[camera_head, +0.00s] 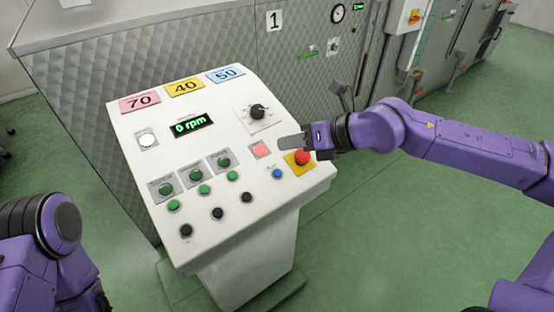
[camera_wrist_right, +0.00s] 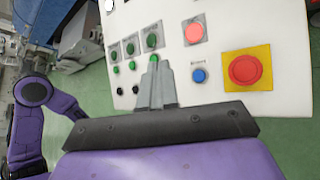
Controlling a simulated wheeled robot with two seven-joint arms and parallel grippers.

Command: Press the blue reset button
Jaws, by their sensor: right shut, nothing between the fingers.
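The blue button (camera_head: 277,173) sits on the lower right of the white control panel (camera_head: 240,211), left of the red mushroom button (camera_head: 302,157) on its yellow plate. In the right wrist view the blue button (camera_wrist_right: 199,75) lies to the right of my fingertips.
The sloped panel also carries a 0 rpm display (camera_head: 192,125), a black rotary knob (camera_head: 258,111), a white light (camera_head: 147,140) and several green and black buttons. A grey machine wall (camera_head: 200,60) stands behind. Green floor is open at the right.

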